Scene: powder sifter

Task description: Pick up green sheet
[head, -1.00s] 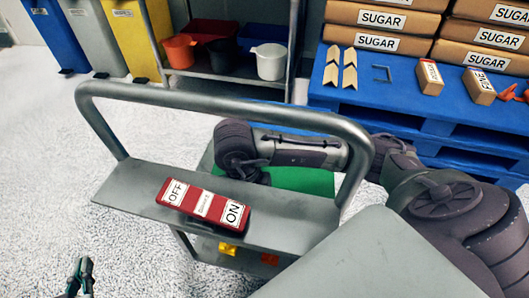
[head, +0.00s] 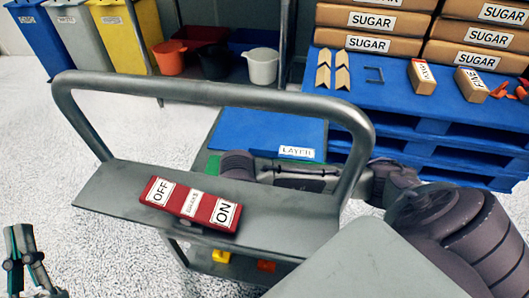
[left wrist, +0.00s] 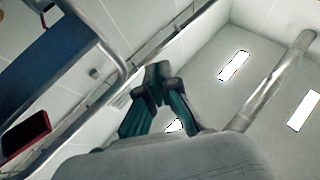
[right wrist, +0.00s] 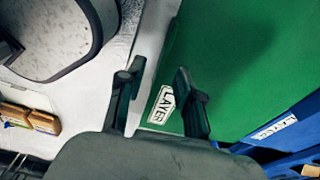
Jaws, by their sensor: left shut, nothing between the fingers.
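The green sheet (right wrist: 235,50) fills much of the right wrist view, with a white LAYER label near its edge. In the head view only a small green strip (head: 205,165) shows beside my right arm. My right gripper (right wrist: 158,78) is open, its fingers apart at the sheet's labelled edge; one finger overlaps the green and the other lies over the pale floor. I cannot tell whether it touches the sheet. In the head view my right fingers are hidden. My left gripper (head: 20,240) is shut and empty at the far left, away from the sheet; its fingertips (left wrist: 158,72) meet in the left wrist view.
A grey cart with a raised handle (head: 210,92) stands in front, bearing a red OFF/ON box (head: 190,204). Blue pallets (head: 420,125) with sugar boxes (head: 367,43) stand at the back right.

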